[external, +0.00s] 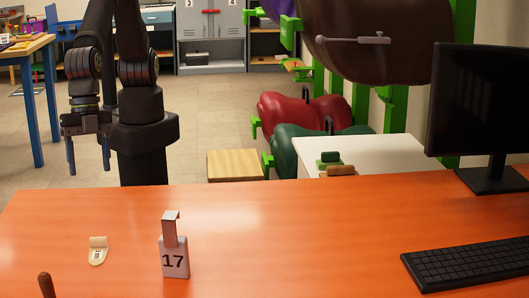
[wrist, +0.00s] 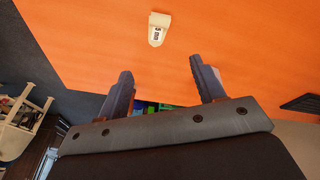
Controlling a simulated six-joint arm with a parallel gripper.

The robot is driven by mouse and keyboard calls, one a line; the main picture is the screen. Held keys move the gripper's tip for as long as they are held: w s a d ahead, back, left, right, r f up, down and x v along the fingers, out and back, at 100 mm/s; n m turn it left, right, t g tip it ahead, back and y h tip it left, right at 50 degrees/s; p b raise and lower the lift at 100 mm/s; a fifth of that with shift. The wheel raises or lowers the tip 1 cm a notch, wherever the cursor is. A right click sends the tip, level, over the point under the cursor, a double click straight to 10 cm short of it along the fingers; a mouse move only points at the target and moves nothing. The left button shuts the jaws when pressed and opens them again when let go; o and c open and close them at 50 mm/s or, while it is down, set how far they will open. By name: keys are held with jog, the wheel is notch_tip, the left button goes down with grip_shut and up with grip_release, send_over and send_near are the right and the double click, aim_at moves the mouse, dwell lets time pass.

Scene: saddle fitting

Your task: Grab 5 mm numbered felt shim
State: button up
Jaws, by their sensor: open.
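A small cream felt shim (external: 98,252) with a dark printed label lies flat on the orange table (external: 300,230), near its front left. It also shows in the wrist view (wrist: 158,30), beyond my fingertips and roughly in line with the gap between them. The print is too small to read surely. My gripper (external: 88,153) hangs fingers down behind the table's far edge, apart from the shim. In the wrist view my gripper (wrist: 160,72) is open with nothing between its fingers.
A brown rounded handle (external: 46,285) is at the front left edge. A keyboard (external: 470,262) and monitor (external: 482,110) are at the right. The table's middle is clear.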

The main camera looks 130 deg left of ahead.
jog(key=s+a+m+h, duration=0.1)
jog(key=s+a+m, duration=0.1)
jog(key=m, duration=0.2)
jog(key=m+t, duration=0.1)
send_near(98, 238)
jog(key=x, duration=0.8)
jog(key=shift+w+d+f, duration=0.1)
jog(key=shift+f, duration=0.25)
jog(key=c, duration=1.1)
